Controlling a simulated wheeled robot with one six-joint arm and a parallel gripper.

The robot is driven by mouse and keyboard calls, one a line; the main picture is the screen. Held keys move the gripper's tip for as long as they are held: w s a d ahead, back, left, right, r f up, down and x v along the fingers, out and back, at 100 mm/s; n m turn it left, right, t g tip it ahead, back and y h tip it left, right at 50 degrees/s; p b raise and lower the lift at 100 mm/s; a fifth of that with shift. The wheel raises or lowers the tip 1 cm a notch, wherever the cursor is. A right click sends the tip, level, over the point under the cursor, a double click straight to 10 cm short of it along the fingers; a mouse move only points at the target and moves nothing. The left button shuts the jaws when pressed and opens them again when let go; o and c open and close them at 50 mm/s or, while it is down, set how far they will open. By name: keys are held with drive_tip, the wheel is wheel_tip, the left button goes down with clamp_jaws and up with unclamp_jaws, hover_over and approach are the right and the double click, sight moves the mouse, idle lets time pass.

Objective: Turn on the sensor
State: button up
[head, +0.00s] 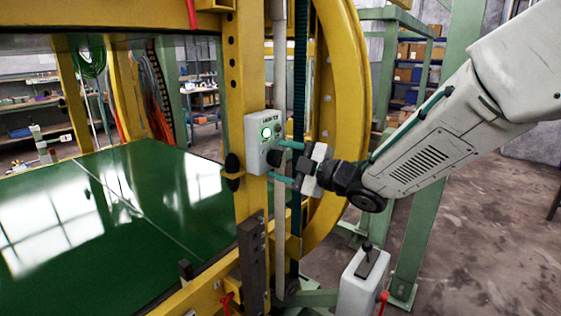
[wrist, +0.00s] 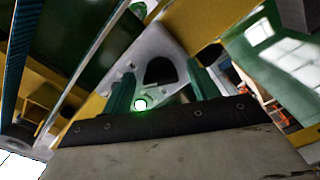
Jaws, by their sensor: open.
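A pale grey control box (head: 255,146) is mounted on the yellow upright of the machine. Its face has a round button lit green (head: 266,132), with a smaller green button beside it and a black knob (head: 274,158) below. The label is too small to read. My gripper (head: 279,161) is open at the box face, one teal finger above the knob and one below. In the wrist view, the knob (wrist: 159,70) shows between the two fingers, and the lit button (wrist: 140,104) glows near the left finger. I cannot tell whether the fingers touch the knob.
A green table surface (head: 130,200) lies left of the yellow upright (head: 249,80). A large yellow ring (head: 350,70) curves just behind my gripper. A white box with a black lever (head: 360,285) stands below my arm. Open floor (head: 460,230) lies to the right.

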drive_tip(key=c, duration=1)
drive_tip(key=shift+m, duration=1)
drive_tip(key=o, duration=1)
drive_tip(key=shift+d, duration=0.1)
